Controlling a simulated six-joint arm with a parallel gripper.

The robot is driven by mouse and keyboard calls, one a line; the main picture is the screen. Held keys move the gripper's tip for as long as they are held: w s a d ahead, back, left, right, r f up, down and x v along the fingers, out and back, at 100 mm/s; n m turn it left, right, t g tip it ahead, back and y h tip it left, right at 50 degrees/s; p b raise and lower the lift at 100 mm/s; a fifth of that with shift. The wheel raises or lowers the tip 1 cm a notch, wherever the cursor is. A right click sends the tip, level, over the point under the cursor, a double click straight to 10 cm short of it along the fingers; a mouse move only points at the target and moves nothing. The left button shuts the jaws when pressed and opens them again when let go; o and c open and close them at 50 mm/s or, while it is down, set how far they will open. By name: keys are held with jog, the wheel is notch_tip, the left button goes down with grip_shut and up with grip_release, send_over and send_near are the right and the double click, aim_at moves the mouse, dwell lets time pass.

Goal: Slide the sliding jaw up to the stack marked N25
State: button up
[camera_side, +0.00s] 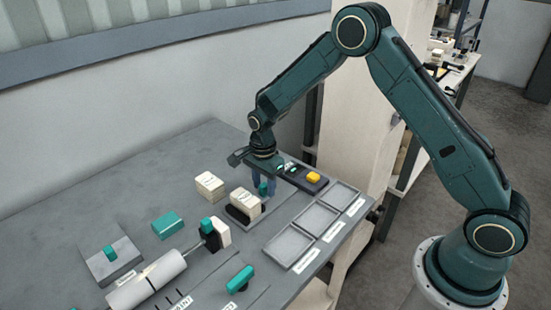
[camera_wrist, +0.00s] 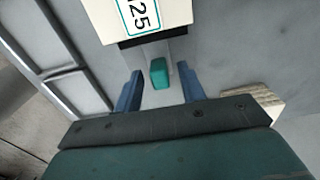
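The stack marked N25 (camera_wrist: 145,17) is pale, with a green-framed label, at the top of the wrist view. In the side view the pale stack (camera_side: 243,204) stands on a dark base, its label too small to read. The sliding jaw's teal handle (camera_wrist: 159,73) sits on a grey strip below the stack. The handle also shows beside the stack in the side view (camera_side: 263,188). My gripper (camera_wrist: 160,70) is open, its blue fingers on either side of the handle with gaps at both sides. The gap between jaw and stack is unclear.
Another pale stack (camera_side: 210,186) stands to the left, near a teal block (camera_side: 167,225). Empty grey trays (camera_side: 315,219) line the right edge. A white roll (camera_side: 146,282) lies in front.

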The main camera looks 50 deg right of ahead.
aim_at(264, 185)
notch_tip(264, 185, up, 13)
jog(key=shift+r, duration=0.2)
dwell(0.4)
dwell(0.3)
jog(key=s+d+r+n+t, duration=0.1)
jog(key=s+r+n+t, duration=0.2)
jog(key=s+r+n, duration=0.8)
jog(key=s+r+n+t, duration=0.1)
jog(key=s+n, duration=0.2)
jog(key=s, duration=0.7)
jog(key=s+d+r+n+t, duration=0.1)
jog(key=s+n, duration=0.3)
jog(key=s, duration=0.6)
jog(key=shift+s+r+t, duration=0.3)
jog(key=shift+s+r, duration=0.05)
jog(key=shift+r, duration=0.45)
